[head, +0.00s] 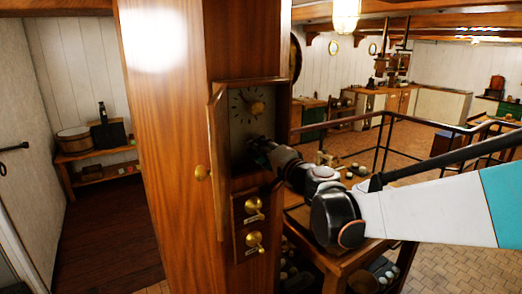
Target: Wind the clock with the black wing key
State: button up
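The clock (236,112) is set in a wooden case on a tall varnished wooden column. Its dial has dark marks and a brass-coloured piece near the middle.
Two brass fittings (254,222) on a wooden panel sit just below the clock. A wooden table (375,248) with small objects stands under my arm. A dark railing (385,140) runs behind it. A bench (100,152) with a wooden tub stands at left.

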jog(key=v, duration=0.6)
dwell(0.4)
